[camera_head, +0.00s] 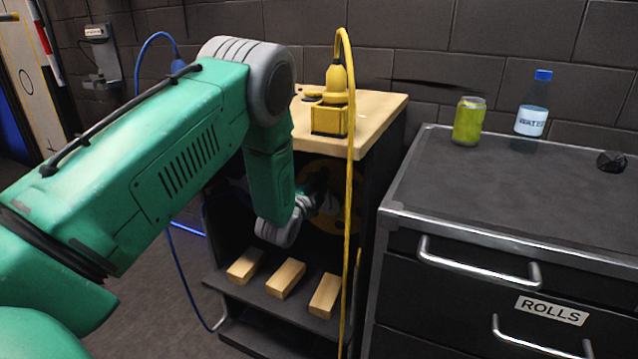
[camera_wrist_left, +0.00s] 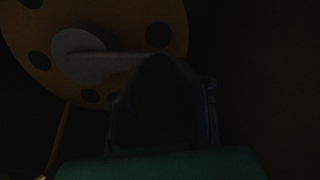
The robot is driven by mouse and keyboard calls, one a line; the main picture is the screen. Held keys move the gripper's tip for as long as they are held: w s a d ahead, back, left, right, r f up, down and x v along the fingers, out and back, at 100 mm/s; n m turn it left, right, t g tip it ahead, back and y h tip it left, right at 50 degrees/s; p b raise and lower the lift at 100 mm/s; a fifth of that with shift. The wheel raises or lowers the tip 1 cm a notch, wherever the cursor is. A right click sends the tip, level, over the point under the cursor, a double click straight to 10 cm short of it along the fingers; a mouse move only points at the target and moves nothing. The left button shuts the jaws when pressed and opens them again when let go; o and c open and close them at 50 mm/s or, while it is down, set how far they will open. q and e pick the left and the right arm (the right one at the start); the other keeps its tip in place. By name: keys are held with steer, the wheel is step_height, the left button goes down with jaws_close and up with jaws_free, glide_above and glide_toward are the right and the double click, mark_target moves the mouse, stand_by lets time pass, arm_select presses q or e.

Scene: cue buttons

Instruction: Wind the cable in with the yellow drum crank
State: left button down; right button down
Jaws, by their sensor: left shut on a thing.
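The yellow drum (camera_head: 334,172) sits in the dark space under a wooden top and is partly hidden by my left arm. In the left wrist view the drum (camera_wrist_left: 110,20) is a dim yellow disc with dark holes, a grey hub and a grey crank arm (camera_wrist_left: 100,65) reaching right from it. My left gripper (camera_head: 326,203) is in front of the drum, shut at the crank's outer end; the handle itself is hidden in the dark. The yellow cable (camera_head: 350,200) loops over a yellow fitting on the top and hangs down in front. My right gripper is not in view.
Several wooden blocks (camera_head: 286,278) lie on the low shelf below the drum. A blue cable (camera_head: 178,262) hangs at the left. A dark drawer cabinet (camera_head: 500,190) at right bears a green can (camera_head: 468,121) and a water bottle (camera_head: 532,108).

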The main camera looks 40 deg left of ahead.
arm_select(q)
steer(key=shift+w+d+f+m, duration=0.15)
steer(key=shift+d+f+m, duration=0.15)
steer(key=shift+d+m, duration=0.6)
steer(key=shift+w+d+f+m, duration=0.2)
steer(key=shift+d+f+m, duration=0.05)
steer(key=shift+d+m, duration=0.65)
steer(key=shift+w+d+f+m, duration=0.15)
steer(key=shift+d+f+m, duration=0.15)
steer(key=shift+d+m, duration=0.6)
steer(key=shift+f, duration=0.1)
steer(key=c, duration=1.4)
jaws_free()
steer(key=shift+o, duration=0.4)
steer(key=shift+w+a, duration=0.1)
steer(key=shift+r, duration=0.2)
